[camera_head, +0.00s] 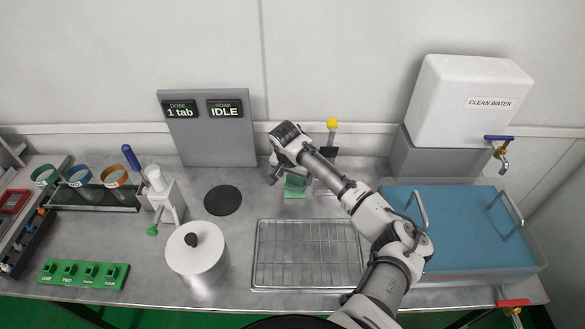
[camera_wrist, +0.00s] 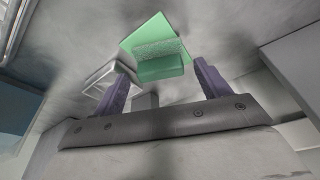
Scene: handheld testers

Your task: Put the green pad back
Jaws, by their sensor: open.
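The green pad (camera_wrist: 160,66) is a small green block with a rough grey-green face, in the wrist view just beyond my fingertips. It rests on or against a flat, lighter green square (camera_wrist: 146,34). In the head view the green shows (camera_head: 295,186) on the counter below my gripper (camera_head: 284,172). My gripper (camera_wrist: 164,82) is open, with its two purple fingers to either side of the near end of the pad. I cannot tell whether either finger touches it. My arm hides part of this area in the head view.
A metal stand with a yellow-topped post (camera_head: 332,124) is close behind my wrist. A wire rack tray (camera_head: 307,255) lies in front, a blue basin (camera_head: 455,228) to the right. A white canister (camera_head: 196,255) and a black disc (camera_head: 222,200) are to the left.

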